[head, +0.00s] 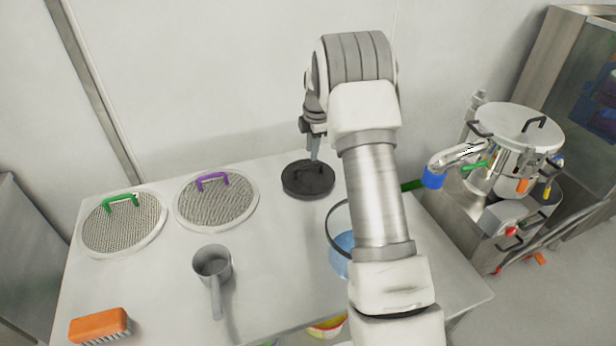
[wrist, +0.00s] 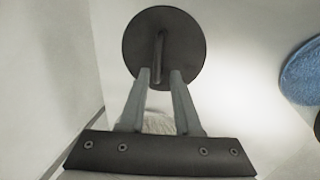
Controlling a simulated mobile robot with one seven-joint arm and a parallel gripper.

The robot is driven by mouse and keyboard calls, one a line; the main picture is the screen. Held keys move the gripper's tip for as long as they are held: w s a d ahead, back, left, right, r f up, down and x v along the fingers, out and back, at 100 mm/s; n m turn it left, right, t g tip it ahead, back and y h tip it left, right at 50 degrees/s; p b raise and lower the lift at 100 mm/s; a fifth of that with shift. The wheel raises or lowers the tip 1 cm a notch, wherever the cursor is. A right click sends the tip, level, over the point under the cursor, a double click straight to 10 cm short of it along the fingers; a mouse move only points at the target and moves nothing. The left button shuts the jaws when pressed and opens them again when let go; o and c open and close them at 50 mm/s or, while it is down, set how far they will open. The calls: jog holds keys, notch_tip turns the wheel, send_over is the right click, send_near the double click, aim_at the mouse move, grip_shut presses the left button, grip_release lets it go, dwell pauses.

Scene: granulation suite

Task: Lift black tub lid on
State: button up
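The black tub lid (head: 308,180) is a round dark disc lying on the white table near the wall, left of my arm. In the wrist view the lid (wrist: 185,45) shows a raised bar handle (wrist: 158,58) across its middle. My gripper (head: 314,156) is just above the lid in the head view. In the wrist view the gripper (wrist: 162,78) has its fingers apart, one on each side of the near end of the handle, with a gap between them. A clear tub with blue contents (head: 342,250) stands right of the lid, partly hidden behind my arm.
Two round mesh sieves, one with a green handle (head: 122,202) and one with a purple handle (head: 212,179), lie to the left. A metal scoop (head: 212,264) and an orange brush (head: 100,325) are nearer. A steel vessel (head: 515,135) stands off the table's right side.

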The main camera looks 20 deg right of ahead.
aim_at(307, 166)
jog(key=shift+w+a+f+p, duration=0.1)
jog(key=shift+w+f, duration=0.25)
jog(key=shift+f, duration=1.05)
jog(key=shift+w+a+f+p, duration=0.15)
jog(key=shift+w+f, duration=0.15)
jog(key=shift+f, duration=1.1)
jog(key=shift+w+a+f+p, duration=0.1)
jog(key=shift+w+f, duration=0.25)
jog(key=shift+f, duration=1.05)
grip_shut()
